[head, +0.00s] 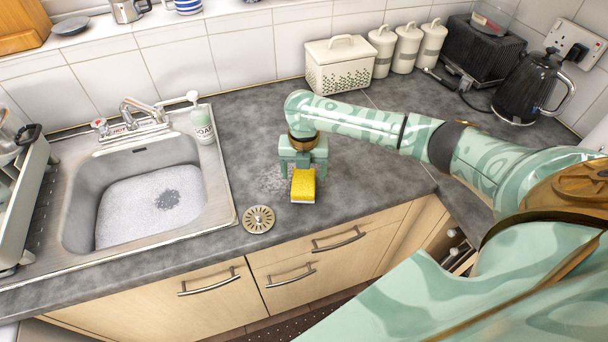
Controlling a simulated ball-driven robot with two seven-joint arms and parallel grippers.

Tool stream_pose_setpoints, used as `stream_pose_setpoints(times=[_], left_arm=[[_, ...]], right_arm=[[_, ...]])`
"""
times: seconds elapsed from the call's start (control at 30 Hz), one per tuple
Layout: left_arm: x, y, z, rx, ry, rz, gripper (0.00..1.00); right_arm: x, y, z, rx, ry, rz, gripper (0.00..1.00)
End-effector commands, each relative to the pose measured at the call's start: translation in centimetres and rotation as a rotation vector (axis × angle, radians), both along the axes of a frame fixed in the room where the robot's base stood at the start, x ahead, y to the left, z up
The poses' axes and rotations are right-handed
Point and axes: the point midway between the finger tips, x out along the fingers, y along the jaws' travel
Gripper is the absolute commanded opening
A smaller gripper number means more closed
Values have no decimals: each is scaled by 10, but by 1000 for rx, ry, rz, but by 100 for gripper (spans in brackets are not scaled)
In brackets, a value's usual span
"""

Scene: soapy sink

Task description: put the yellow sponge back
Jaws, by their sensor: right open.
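The yellow sponge (303,184) has a pale layer along its lower edge and sits on the grey counter (250,170), right of the sink. My right gripper (303,168) points down just behind the sponge, its jaws open. The sponge covers part of the gripper, so I cannot tell whether they touch. The sink (84,187) at left holds white suds with a dark patch. My left gripper is out of the picture.
A round metal strainer (259,219) lies near the counter's front edge. A soap bottle (202,124) and tap (141,112) stand behind the sink. A dish rack (22,195) is at far left. A bread bin (339,66), canisters (407,48), toaster (482,50) and kettle (530,88) line the back.

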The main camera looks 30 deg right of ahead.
Motion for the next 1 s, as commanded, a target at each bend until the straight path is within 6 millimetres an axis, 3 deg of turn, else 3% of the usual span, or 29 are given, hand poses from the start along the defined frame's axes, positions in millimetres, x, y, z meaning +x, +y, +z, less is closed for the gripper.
stream_pose_setpoints(times=[0.03, 0.2, 0.4, 1.0], left_arm=[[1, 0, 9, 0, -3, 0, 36], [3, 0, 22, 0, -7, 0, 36], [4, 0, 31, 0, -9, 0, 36], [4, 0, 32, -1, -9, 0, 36]], right_arm=[[1, 0, 18, 1, -5, 1, 76], [1, 0, 59, 1, -4, 0, 76], [0, 0, 90, 1, -2, 0, 76], [0, 1, 96, 2, 1, -1, 76]])
